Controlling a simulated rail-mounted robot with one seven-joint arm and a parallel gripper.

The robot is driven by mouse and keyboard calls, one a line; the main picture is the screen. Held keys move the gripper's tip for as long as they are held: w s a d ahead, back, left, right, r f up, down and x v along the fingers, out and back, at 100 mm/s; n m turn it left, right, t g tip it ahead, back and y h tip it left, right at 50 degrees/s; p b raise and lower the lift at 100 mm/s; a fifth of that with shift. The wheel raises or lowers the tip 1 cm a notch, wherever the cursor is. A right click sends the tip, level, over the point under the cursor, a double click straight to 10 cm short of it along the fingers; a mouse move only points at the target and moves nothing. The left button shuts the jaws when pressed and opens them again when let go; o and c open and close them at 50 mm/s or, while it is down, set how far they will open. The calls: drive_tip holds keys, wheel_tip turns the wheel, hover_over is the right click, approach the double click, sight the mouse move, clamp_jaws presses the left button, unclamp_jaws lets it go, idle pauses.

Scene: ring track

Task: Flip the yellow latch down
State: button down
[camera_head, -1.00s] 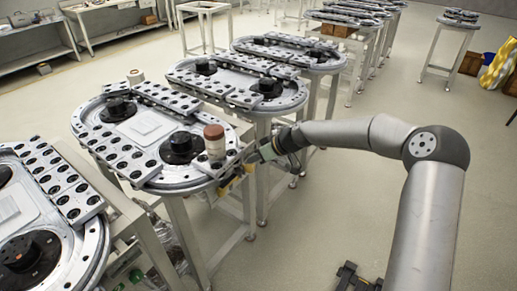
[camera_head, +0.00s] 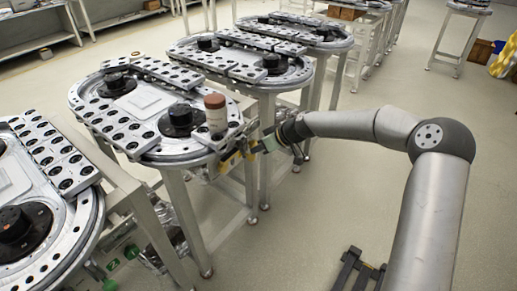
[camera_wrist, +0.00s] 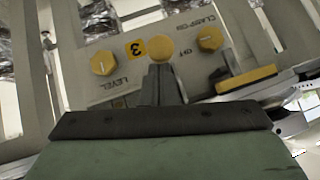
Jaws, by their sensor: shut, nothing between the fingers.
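In the wrist view, a yellow bar (camera_wrist: 246,79) on a dark bracket sits at the lower right of the control panel (camera_wrist: 125,90). It looks like the yellow latch; its tilt is hard to judge. My gripper (camera_wrist: 162,72) is shut and empty, left of that bar. Its fingertips overlap the lower edge of a round yellow button (camera_wrist: 161,47); I cannot tell whether they touch it. In the head view my gripper (camera_head: 262,146) is beside the yellow parts (camera_head: 228,160) under the table edge, too small there to tell apart.
The ring track table (camera_head: 150,145) carries a red-topped cylinder (camera_head: 215,113) near the panel. Other track tables stand in front and behind. Open floor (camera_head: 310,220) lies to the right.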

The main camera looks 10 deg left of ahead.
drive_tip(key=shift+d+f, duration=0.1)
drive_tip(key=shift+f, duration=0.05)
drive_tip(key=d+r, duration=0.7)
drive_tip(key=r, duration=0.4)
drive_tip(key=shift+s+d+p, duration=0.2)
drive_tip(key=shift+s+p, duration=0.15)
drive_tip(key=shift+p, duration=0.05)
drive_tip(key=s+d+r+m+h+p, duration=0.1)
drive_tip(key=s+d+m+h, duration=0.2)
drive_tip(key=s, duration=0.9)
drive_tip(key=s+d+r+m+g+h+p, duration=0.1)
drive_tip(key=s+d+m+h+p, duration=0.1)
drive_tip(key=s+d, duration=0.6)
drive_tip(key=s+d+r+m+h+p, duration=0.1)
drive_tip(key=s+d+m+h, duration=0.3)
drive_tip(key=s, duration=1.2)
drive_tip(key=shift+s+d+m+g+p, duration=0.4)
drive_tip(key=shift+d+m+p, duration=0.15)
drive_tip(key=shift+d+m, duration=0.6)
